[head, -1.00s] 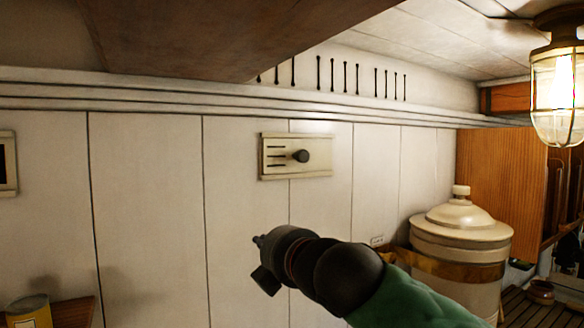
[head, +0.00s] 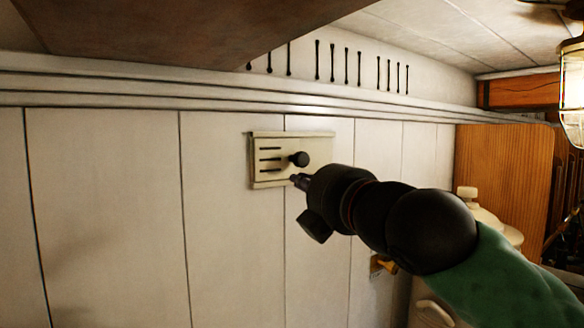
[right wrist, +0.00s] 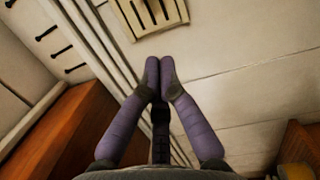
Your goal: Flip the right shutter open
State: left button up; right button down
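My left gripper is not in view.
A brown wooden surface (head: 180,35) overhangs at the top, above a ledge moulding (head: 150,90). A caged lamp (head: 572,95) hangs at the right. A cream lidded container (head: 490,220) stands partly behind my right arm. The wall left of the shutter is clear.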

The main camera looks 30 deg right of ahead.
aim_at(293, 168)
jog(key=w+d+p, duration=0.1)
jog(key=w, duration=0.2)
jog(key=w+d+p, duration=0.2)
jog(key=w, duration=0.2)
jog(key=w+d+p, duration=0.1)
jog(key=w+p, duration=0.1)
jog(key=w, duration=0.2)
jog(key=shift+w+d+r, duration=0.1)
jog(key=shift+d+r, duration=0.1)
jog(key=shift+r, duration=0.2)
